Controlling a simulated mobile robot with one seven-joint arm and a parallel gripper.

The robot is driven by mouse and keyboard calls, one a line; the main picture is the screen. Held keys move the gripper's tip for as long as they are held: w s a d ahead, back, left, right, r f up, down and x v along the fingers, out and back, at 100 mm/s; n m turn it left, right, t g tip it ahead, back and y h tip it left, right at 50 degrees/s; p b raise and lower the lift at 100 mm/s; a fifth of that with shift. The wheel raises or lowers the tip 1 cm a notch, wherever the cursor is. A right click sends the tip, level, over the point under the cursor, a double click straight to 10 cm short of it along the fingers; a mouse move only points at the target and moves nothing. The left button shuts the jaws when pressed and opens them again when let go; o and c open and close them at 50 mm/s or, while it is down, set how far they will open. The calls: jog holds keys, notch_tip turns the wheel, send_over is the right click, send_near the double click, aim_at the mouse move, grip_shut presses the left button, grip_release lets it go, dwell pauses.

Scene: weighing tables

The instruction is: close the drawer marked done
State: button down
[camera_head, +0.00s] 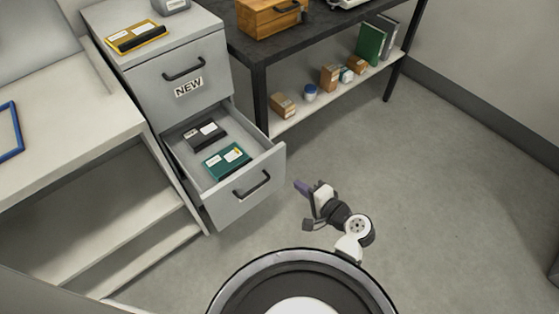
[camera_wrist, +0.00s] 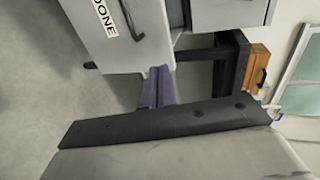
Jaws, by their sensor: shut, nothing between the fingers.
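The lower drawer (camera_head: 236,194) of the grey cabinet is pulled open, with its black handle on the front. A black case (camera_head: 206,135) and a teal case (camera_head: 227,161) with white labels lie inside it. In the wrist view a grey drawer front (camera_wrist: 125,50) carries the label DONE, turned sideways, and a black handle. No label shows on the open drawer in the head view. My gripper (camera_head: 301,187) is shut and empty, just right of the open drawer's front corner. Its purple fingers (camera_wrist: 158,82) show beside the drawer front in the wrist view; contact cannot be told.
The upper drawer marked NEW (camera_head: 165,73) is shut. A yellow-edged case (camera_head: 137,37) lies on the cabinet top. A dark table (camera_head: 245,45) with a low shelf of boxes stands behind to the right. A white bench (camera_head: 70,130) is at left. The floor at right is clear.

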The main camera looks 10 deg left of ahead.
aim_at(266, 159)
jog(key=p+x, duration=0.1)
jog(key=x, duration=0.3)
jog(key=p+x, duration=0.1)
jog(key=x, duration=0.4)
jog(key=r+p+x, duration=0.1)
jog(key=x, duration=0.3)
jog(key=shift+w+a, duration=0.2)
jog(key=shift+a, duration=0.15)
jog(key=w+a+b, duration=0.5)
jog(key=w+a, duration=0.4)
jog(key=a, duration=0.2)
jog(key=w+a+b, duration=0.5)
jog(key=w+a, duration=0.4)
jog(key=a, duration=0.3)
jog(key=shift+w+a+r, duration=0.15)
jog(key=shift+w+a, duration=0.15)
jog(key=shift+a, duration=0.05)
jog(key=shift+r, duration=0.1)
